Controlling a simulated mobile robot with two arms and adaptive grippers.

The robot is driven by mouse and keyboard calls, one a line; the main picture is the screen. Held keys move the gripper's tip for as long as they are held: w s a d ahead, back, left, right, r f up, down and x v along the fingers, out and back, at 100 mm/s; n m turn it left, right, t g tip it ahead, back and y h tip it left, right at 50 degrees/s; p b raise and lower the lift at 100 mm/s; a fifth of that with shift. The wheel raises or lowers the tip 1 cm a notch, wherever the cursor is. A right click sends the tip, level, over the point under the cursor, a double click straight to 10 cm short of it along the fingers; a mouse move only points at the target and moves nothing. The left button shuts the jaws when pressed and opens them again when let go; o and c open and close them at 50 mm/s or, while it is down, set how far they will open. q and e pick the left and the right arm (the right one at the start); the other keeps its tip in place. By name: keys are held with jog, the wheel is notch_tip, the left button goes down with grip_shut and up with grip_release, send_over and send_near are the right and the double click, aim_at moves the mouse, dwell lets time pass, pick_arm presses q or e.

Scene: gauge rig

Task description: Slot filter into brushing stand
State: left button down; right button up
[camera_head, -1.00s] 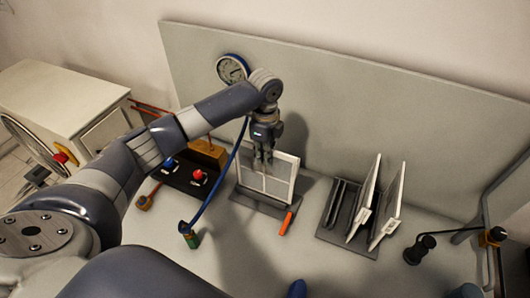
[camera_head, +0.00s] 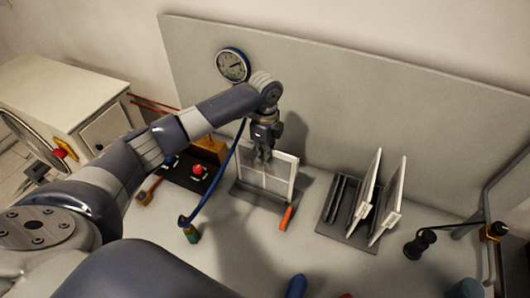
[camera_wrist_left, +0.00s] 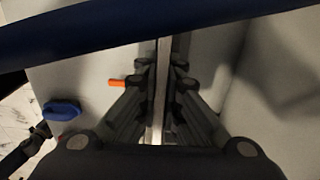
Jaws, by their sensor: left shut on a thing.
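The filter (camera_head: 282,176) is a flat panel with a white frame and grey mesh. It stands upright in the brushing stand (camera_head: 248,196), a dark low base on the bench. My left gripper (camera_head: 263,158) is shut on the filter's top part. In the left wrist view the filter (camera_wrist_left: 161,85) shows edge-on as a pale strip between the fingers of my left gripper (camera_wrist_left: 166,85). The filter's lower edge meets the stand; how deep it sits cannot be told. My right gripper is not in view.
A dark rack (camera_head: 338,208) to the right holds two more panels (camera_head: 389,203). An orange-handled tool (camera_head: 286,218) lies by the stand's front. A control box with a red button (camera_head: 198,169) and a blue hose (camera_head: 217,185) are to the left. A gauge (camera_head: 233,65) is on the back panel.

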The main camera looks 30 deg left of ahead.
pick_arm(q)
jog(key=c, duration=1.7)
grip_release()
jog(key=shift+s, duration=0.15)
notch_tip(320, 180, up, 12)
